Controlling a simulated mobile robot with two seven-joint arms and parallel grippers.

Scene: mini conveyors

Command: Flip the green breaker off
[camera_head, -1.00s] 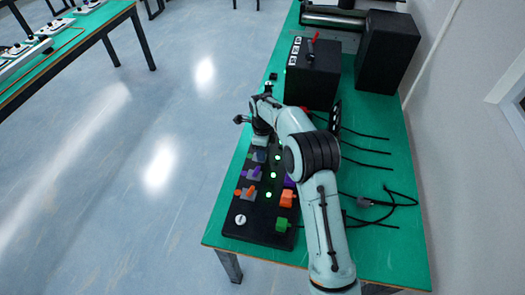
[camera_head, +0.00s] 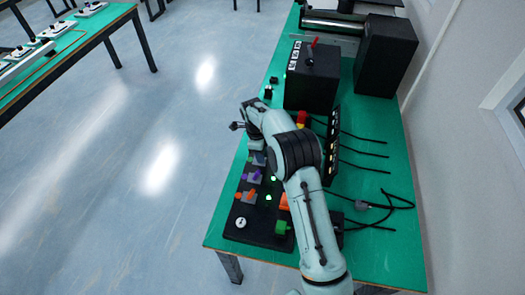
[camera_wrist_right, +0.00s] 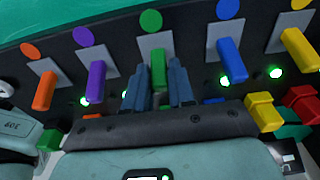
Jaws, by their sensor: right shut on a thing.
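The green breaker lever (camera_wrist_right: 155,72) stands out from a grey plate below a green disc (camera_wrist_right: 151,21), in the right wrist view. My right gripper (camera_wrist_right: 160,78) has one finger on each side of this lever and is shut on it. In the head view, my right arm (camera_head: 318,225) reaches over the black breaker panel (camera_head: 235,232). Its wrist hides the green breaker and the fingertips there. My left gripper is not in view.
An orange lever (camera_wrist_right: 44,92) and a purple lever (camera_wrist_right: 96,82) are on one side, a blue lever (camera_wrist_right: 230,60) and a yellow lever (camera_wrist_right: 300,48) on the other. A yellow block (camera_wrist_right: 263,112) sits close to the gripper. A black box (camera_head: 312,77) stands farther along the green table (camera_head: 385,235).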

